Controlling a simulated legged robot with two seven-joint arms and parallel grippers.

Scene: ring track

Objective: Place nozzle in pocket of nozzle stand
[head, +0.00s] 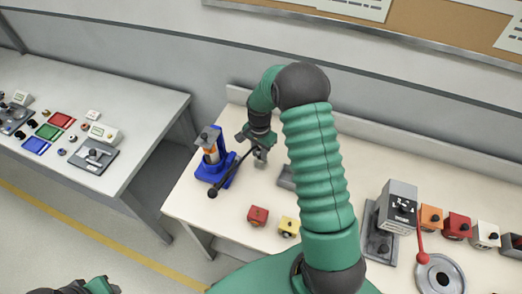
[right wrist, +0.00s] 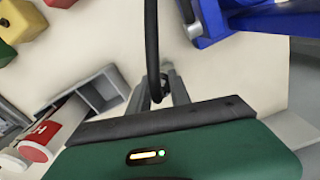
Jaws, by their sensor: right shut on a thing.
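My right gripper (head: 260,156) is over the table, right of the blue device (head: 216,168) and partly hidden by its own arm. It is shut on a black rod; in the right wrist view its fingers (right wrist: 161,88) close around the rod (right wrist: 152,40). The rod runs in the head view to a black ball end (head: 212,193) in front of the blue device. I cannot tell whether this is the nozzle. A grey box with open compartments (right wrist: 103,90) lies beside the gripper, possibly the nozzle stand; its edge shows in the head view (head: 285,178). My left gripper (head: 78,287) is at the bottom left, mostly cut off.
A red block (head: 258,215) and a yellow block (head: 289,227) lie near the front edge. A red part marked H (right wrist: 42,132) is by the grey box. A grey machine (head: 397,210) and several coloured blocks are at right. A second table (head: 75,90) stands left, across a gap.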

